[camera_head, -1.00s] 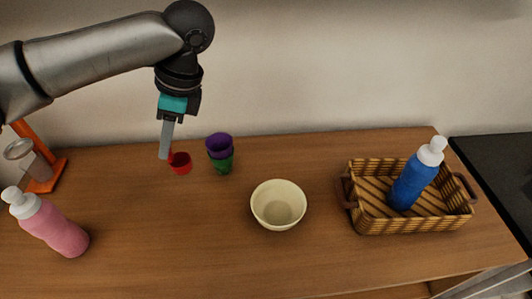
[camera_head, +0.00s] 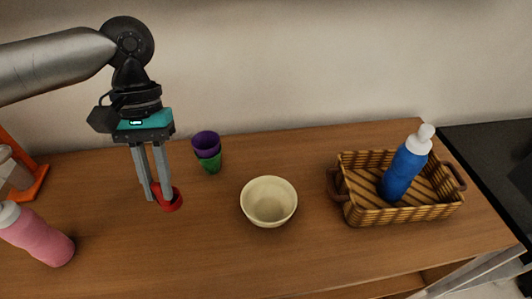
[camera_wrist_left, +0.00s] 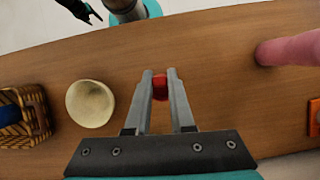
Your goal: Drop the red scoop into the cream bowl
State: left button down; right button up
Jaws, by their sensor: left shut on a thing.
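The red scoop (camera_head: 173,203) is at the left part of the wooden table, between the fingertips of my left gripper (camera_head: 156,197). The gripper points down and is shut on the scoop. In the left wrist view, the scoop (camera_wrist_left: 160,90) shows between the two fingers, which partly hide it. I cannot tell if it touches the table. The cream bowl (camera_head: 268,212) stands upright and empty to the right of the gripper; it also shows in the left wrist view (camera_wrist_left: 90,104). A dark gripper, seemingly my right one (camera_wrist_left: 92,14), shows at the top left of that view.
A purple cup (camera_head: 206,142) is stacked in a green cup (camera_head: 211,163) behind, between scoop and bowl. A wicker basket (camera_head: 400,215) holding a blue bottle (camera_head: 402,175) stands right. The table between scoop and bowl is clear.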

aim_at(265, 208)
jog(key=z, duration=1.05)
jog(key=k+z, duration=0.45)
jog(key=k, duration=0.1)
